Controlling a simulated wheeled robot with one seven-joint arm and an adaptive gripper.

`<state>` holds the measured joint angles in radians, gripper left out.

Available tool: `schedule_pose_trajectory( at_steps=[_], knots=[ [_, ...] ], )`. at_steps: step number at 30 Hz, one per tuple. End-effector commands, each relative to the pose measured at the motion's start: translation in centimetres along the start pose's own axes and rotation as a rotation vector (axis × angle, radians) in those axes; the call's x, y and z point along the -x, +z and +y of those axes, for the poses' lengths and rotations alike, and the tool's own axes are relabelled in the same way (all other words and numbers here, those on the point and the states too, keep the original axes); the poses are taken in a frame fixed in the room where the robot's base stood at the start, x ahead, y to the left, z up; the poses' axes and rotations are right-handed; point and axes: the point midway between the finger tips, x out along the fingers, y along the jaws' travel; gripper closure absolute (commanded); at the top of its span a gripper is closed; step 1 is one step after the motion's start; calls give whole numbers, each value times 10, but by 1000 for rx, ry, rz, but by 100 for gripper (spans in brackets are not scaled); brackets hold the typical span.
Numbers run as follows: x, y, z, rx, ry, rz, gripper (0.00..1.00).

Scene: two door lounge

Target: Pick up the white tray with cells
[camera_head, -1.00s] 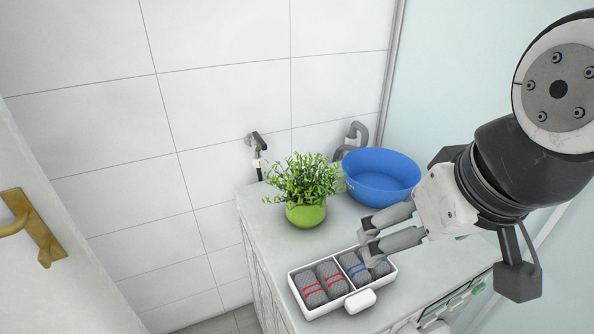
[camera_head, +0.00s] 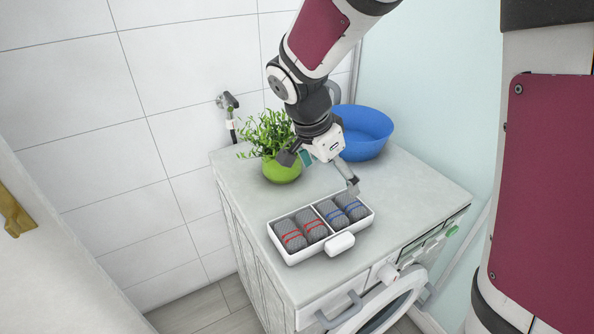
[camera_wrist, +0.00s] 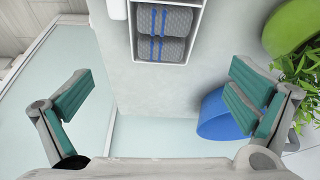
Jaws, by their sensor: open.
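The white tray with cells (camera_head: 286,259) lies on the counter above the washing machine, near its front left. It holds rolled grey cloths, with red stripes in the left cell and blue stripes in the right cell. A white tab or handle (camera_head: 340,244) sticks out at its front side. In the wrist view part of the tray (camera_wrist: 197,24) shows at the top, with the blue-striped rolls. My gripper (camera_head: 322,170) is above the counter, behind the tray and apart from it. Its two fingers are spread wide and empty in the wrist view (camera_wrist: 165,98).
A green pot with a leafy plant (camera_head: 281,169) stands close to the left of my gripper. A blue basin (camera_head: 364,135) stands behind it on the right. A tap (camera_head: 228,103) is on the tiled wall. The counter right of the tray is clear.

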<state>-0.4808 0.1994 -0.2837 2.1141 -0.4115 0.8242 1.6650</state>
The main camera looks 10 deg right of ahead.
Motion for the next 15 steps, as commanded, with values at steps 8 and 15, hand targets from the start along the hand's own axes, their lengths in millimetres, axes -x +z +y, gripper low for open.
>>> schedule_pose_trajectory(
  at_steps=[8, 15],
  knots=[
    [-28, 4, -15, -74, 19, 38, 0],
    [-73, 2, -13, -74, 20, 36, 0]
  ],
)
